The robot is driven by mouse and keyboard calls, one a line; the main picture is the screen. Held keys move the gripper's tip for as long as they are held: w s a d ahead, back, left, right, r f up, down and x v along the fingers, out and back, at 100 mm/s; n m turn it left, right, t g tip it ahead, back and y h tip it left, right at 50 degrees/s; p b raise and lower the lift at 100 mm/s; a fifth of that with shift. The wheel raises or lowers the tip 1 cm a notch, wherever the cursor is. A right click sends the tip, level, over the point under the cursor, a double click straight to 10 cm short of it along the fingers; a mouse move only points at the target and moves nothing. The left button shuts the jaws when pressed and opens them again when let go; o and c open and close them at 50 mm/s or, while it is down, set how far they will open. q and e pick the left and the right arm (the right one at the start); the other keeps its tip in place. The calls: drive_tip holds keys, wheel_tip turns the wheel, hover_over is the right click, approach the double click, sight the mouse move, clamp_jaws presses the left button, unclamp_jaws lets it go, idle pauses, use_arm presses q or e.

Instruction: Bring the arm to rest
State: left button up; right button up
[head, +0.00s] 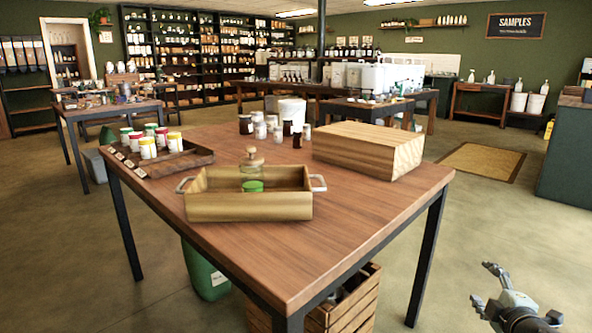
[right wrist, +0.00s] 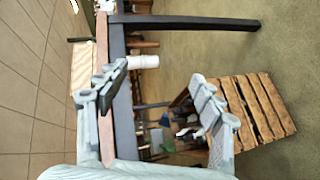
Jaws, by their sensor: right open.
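My right gripper (head: 484,283) is at the bottom right of the head view, out over the floor to the right of the wooden table (head: 345,235). It is open and touches nothing there. In the right wrist view the two fingers (right wrist: 160,82) are spread apart with nothing held between them. My left gripper does not show in either view.
On the table are a wooden tray with handles (head: 248,208) holding a green-lidded jar (head: 252,187), a rack of jars (head: 183,160), bottles and a wooden box (head: 368,148). A slatted crate (head: 350,312) stands under it. Floor near my right gripper is clear.

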drive_tip(key=s+d+f+m+g+h, duration=0.1)
drive_tip(key=s+f+m+g, duration=0.15)
drive_tip(key=s, duration=0.65)
drive_tip(key=s+d+f+m+g+h, duration=0.15)
drive_tip(key=s+f+g, duration=0.25)
drive_tip(key=s, duration=0.6)
drive_tip(key=s+d+f+m+g+h, duration=0.1)
drive_tip(key=s+f+m+g+h, duration=0.15)
drive_tip(key=s, duration=0.65)
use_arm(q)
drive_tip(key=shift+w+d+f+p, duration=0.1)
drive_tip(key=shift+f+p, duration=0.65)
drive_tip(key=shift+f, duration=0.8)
use_arm(e)
drive_tip(key=s+a+f+m+g+y, duration=0.1)
drive_tip(key=s+a+f+m+y, duration=0.1)
drive_tip(key=a+f, duration=0.4)
drive_tip(key=s+a+f+m+g+y, duration=0.1)
drive_tip(key=s+a+f+m+y, duration=0.2)
drive_tip(key=a+f, duration=0.4)
drive_tip(key=shift+s+a+f+m+g+y, duration=0.25)
drive_tip(key=shift+a+m+g+y, duration=0.25)
drive_tip(key=shift+a, duration=3.35)
